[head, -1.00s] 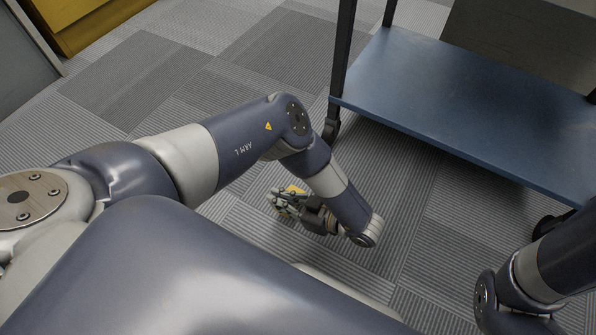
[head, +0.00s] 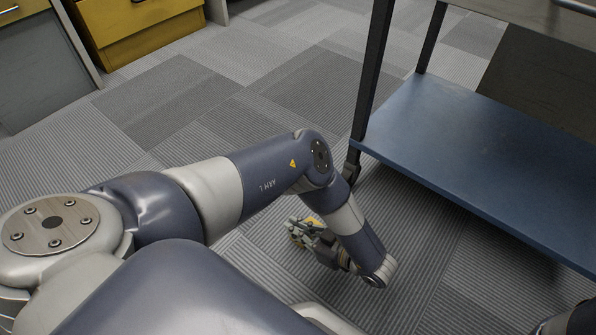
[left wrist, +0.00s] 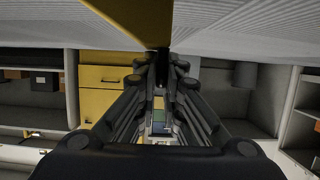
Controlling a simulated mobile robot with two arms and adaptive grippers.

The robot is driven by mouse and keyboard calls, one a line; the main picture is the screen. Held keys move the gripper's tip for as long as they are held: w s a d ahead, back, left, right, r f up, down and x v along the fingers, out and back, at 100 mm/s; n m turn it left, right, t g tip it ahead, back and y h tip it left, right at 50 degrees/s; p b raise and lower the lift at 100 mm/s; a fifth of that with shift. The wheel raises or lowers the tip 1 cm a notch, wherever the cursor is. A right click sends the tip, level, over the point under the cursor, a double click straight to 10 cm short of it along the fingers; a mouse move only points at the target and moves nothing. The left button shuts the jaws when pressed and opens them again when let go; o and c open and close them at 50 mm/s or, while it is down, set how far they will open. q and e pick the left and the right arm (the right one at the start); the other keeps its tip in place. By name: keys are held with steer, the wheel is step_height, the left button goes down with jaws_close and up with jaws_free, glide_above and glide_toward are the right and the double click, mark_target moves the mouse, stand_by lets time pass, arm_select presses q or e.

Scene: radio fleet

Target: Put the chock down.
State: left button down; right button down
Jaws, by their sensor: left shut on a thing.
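My left gripper (head: 307,236) is low over the grey carpet, left of the cart, at the end of my bent left arm. It is shut on the yellow chock (head: 316,221), which is mostly hidden by the fingers in the head view. In the left wrist view the chock (left wrist: 142,17) is a large yellow piece at the top, at the fingertips (left wrist: 160,60), with carpet around it. I cannot tell whether the chock touches the floor. My right gripper is not in view.
A cart with a blue lower shelf (head: 470,145) and dark posts stands just right of my left arm. A yellow drawer cabinet (head: 140,35) stands at the back left. The carpet (head: 235,105) between them is clear.

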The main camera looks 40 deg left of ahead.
arm_select(q)
steer(key=shift+f, duration=0.1)
steer(key=c, duration=1.7)
jaws_free()
steer(key=shift+r, duration=0.3)
steer(key=p+v, duration=0.3)
steer(key=v, duration=0.9)
steer(key=shift+f, duration=0.15)
steer(key=shift+s, duration=0.1)
